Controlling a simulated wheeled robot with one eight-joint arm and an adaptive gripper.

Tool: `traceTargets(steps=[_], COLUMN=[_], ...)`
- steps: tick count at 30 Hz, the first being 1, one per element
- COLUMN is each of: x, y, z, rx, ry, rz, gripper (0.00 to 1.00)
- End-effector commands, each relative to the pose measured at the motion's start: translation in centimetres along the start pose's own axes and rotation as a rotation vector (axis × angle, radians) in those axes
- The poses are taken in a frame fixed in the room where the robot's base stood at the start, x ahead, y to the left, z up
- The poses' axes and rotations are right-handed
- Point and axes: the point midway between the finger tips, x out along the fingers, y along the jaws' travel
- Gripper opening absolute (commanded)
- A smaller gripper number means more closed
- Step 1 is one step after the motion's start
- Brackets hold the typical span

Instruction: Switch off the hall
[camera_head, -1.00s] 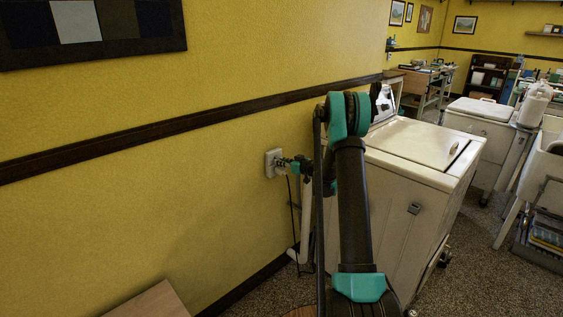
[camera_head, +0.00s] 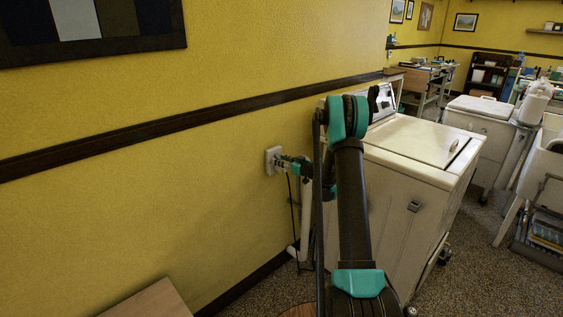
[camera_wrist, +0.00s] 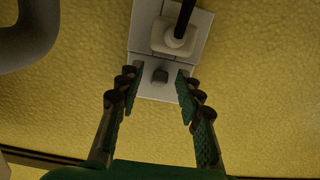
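A pale wall plate (camera_head: 272,161) is on the yellow wall, left of the white washer. In the wrist view the plate (camera_wrist: 188,92) has a white plug (camera_wrist: 174,38) with a black cord in its upper part. A small dark, squarish knob or switch (camera_wrist: 160,75) sits below the plug. My gripper (camera_head: 282,162) is right at the plate in the head view. In the wrist view my gripper (camera_wrist: 159,82) is open, one finger to each side of the dark knob, with gaps between. Whether a fingertip touches the plate I cannot tell.
A white washer (camera_head: 405,150) stands close to the right of my arm. A dark wooden rail (camera_head: 130,134) runs along the wall above the plate. A wooden top (camera_head: 150,302) shows at the bottom left. A grey curved pipe-like thing (camera_wrist: 30,35) is at the wrist view's upper left.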

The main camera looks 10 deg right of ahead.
Motion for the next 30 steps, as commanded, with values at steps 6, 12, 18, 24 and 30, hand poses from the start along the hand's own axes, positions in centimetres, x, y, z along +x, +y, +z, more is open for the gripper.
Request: traceTargets(steps=[6,12,18,24,30], x=[0.0,-1.6,-5.6,-9.3,-11.5], y=[0.0,0.0,0.1,0.1,0.0], z=[0.0,-0.1,0.0,0.0,0.0], rx=[0.000,0.001,0.001,0.001,0.000], ry=[0.000,0.000,0.000,0.000,0.000], rz=[0.000,0.002,0.003,0.002,0.001], gripper=[0.36,0.36,0.36,0.36,0.36])
